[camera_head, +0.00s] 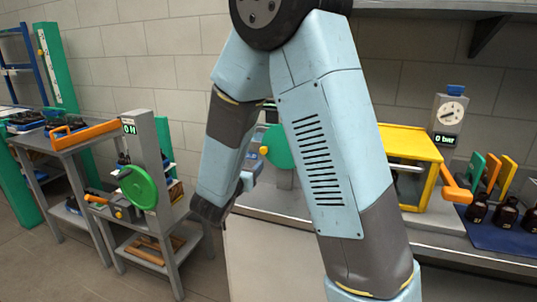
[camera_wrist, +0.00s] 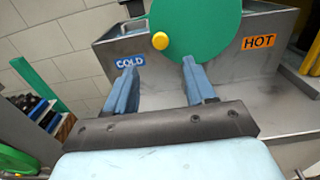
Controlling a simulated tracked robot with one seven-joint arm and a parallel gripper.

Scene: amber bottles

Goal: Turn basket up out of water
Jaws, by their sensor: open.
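A large green disc (camera_wrist: 198,28) with a yellow knob (camera_wrist: 160,40) stands at the front of a grey metal tank (camera_wrist: 225,65). The tank carries a blue COLD label on the left and an orange HOT label on the right. In the head view the green disc (camera_head: 278,148) and yellow knob (camera_head: 264,150) show partly behind my arm. My gripper (camera_wrist: 162,82) is open and empty, its two blue fingers apart just below the knob in the wrist view. In the head view my gripper (camera_head: 249,174) is near the disc. I cannot make out a basket or water.
At left, a grey cart (camera_head: 165,235) carries a green handwheel (camera_head: 138,188) and display post. At right are a yellow box (camera_head: 410,143) with an orange handle, a gauge (camera_head: 450,115) reading 0 bar, and dark bottles (camera_head: 505,213) on a blue mat.

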